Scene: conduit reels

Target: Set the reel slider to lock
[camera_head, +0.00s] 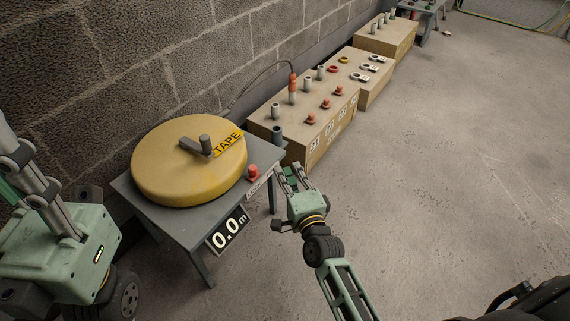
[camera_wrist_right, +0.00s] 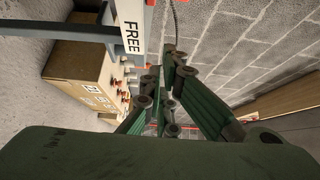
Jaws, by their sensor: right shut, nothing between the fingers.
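A yellow tape reel (camera_head: 175,165) with a grey crank handle (camera_head: 203,146) lies flat on a small grey table (camera_head: 190,228). A red slider knob (camera_head: 253,172) stands at the table's right edge, beside a white label strip (camera_head: 262,184). In the right wrist view the strip (camera_wrist_right: 132,28) reads FREE; the slider's exact setting is hard to tell. My right gripper (camera_head: 290,178) is shut and empty, just right of the knob and strip, apart from the knob. Its fingers also show in the right wrist view (camera_wrist_right: 164,82). My left gripper is not in view.
A black display (camera_head: 228,231) reading 0.0 m hangs on the table's front edge. A dark cup-like fitting (camera_head: 278,136) stands behind the knob. Wooden crates (camera_head: 330,138) with conduit fittings line the block wall.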

